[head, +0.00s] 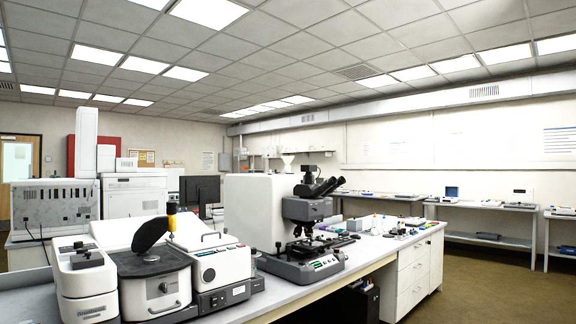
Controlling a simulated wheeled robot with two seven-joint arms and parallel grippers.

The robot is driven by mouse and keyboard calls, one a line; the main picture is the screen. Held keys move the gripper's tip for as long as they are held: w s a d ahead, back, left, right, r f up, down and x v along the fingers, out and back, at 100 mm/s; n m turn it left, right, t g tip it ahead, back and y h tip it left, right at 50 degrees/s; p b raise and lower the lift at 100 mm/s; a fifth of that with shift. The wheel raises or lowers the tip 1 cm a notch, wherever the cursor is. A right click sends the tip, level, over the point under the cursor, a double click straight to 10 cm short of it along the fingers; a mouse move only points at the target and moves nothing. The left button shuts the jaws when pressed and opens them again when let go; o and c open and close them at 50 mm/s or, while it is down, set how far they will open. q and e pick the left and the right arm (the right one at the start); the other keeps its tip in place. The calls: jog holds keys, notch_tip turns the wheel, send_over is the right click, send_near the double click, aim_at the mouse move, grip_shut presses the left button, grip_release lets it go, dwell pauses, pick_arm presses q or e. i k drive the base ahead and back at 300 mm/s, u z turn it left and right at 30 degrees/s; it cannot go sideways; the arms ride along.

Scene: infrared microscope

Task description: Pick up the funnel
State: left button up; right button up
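A small white funnel-shaped object (288,160) shows just above and behind the white body of the infrared microscope (254,208). It looks wide at the top and narrow below. I cannot tell whether it rests on the microscope or stands on something farther back. Neither of my grippers shows in the head view, and nothing is seen touching the funnel-shaped object.
A long pale bench (295,290) carries the microscope and several instruments at the left front. Small items stand at its far right end. White drawers (412,275) are under it. The brown floor (480,290) at right is clear, with side tables (490,208) along the wall.

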aim_at(287, 160)
jog(key=z, duration=0.9)
jog(key=i, duration=1.85)
jog(key=u, duration=0.25)
jog(key=i, duration=1.45)
jog(key=u, duration=0.95)
